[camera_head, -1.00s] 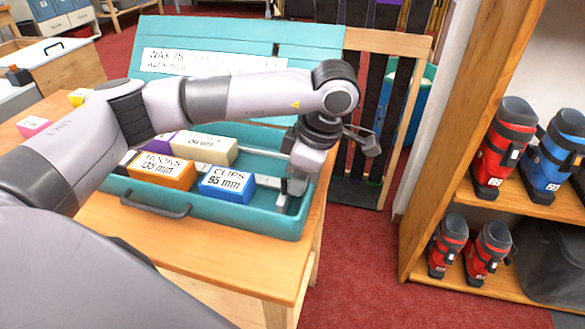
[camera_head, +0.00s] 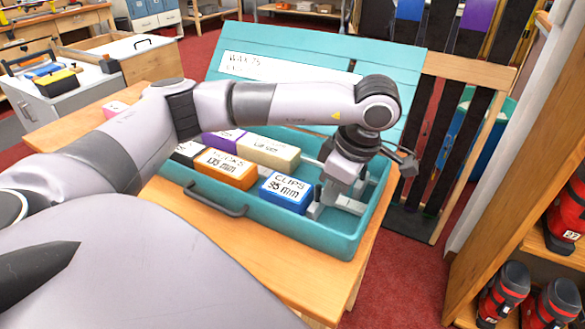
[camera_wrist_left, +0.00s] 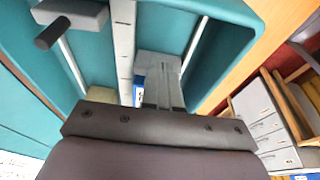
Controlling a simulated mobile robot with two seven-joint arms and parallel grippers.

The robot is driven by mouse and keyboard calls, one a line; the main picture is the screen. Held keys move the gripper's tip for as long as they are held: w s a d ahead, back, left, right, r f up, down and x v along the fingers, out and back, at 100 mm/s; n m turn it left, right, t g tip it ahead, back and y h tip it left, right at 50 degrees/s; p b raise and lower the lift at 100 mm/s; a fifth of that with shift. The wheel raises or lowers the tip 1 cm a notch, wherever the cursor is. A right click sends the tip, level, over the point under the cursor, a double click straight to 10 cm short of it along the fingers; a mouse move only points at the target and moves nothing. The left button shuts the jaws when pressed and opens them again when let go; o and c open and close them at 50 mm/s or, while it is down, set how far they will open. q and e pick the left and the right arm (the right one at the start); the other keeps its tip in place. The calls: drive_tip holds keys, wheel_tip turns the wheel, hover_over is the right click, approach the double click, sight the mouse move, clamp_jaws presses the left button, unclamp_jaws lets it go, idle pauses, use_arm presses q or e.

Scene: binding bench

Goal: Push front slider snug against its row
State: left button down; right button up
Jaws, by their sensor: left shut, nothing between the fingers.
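The teal tray (camera_head: 322,238) holds labelled boxes in rows. The front row shows an orange box (camera_head: 225,170) and, at its right end, a blue box (camera_head: 287,192) marked CLIPS 95 mm. The light grey front slider (camera_head: 314,208) stands at the blue box's right end, with little or no gap visible. My left gripper (camera_head: 328,196) is shut and empty, lowered into the tray at the slider's right side. Its fingers (camera_wrist_left: 163,98) also show in the left wrist view, close to the grey slider (camera_wrist_left: 158,65), with a sliver of blue box beside it. The exact contact is hidden. My right gripper is out of view.
A cream box (camera_head: 268,152) and a purple box sit in the row behind. The tray's raised teal lid (camera_head: 300,95) stands behind it. The tray's right end is free of boxes. A wooden bench (camera_head: 285,278) lies under it; a boot shelf stands right.

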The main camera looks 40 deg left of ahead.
sight(308, 194)
use_arm(q)
drive_tip(key=shift+s+a+b, duration=0.15)
drive_tip(key=shift+s+a, duration=0.1)
drive_tip(key=shift+a, duration=0.65)
drive_tip(key=shift+s+a+b, duration=0.2)
drive_tip(key=shift+a, duration=0.7)
drive_tip(key=shift+s+a+b, duration=0.15)
drive_tip(key=shift+s+a, duration=0.1)
drive_tip(key=shift+a, duration=0.65)
drive_tip(key=shift+w+d, duration=0.2)
drive_tip(key=shift+d, duration=0.65)
drive_tip(key=shift+r, duration=0.1)
wheel_tip(308, 194, up, 11)
drive_tip(key=p, duration=0.7)
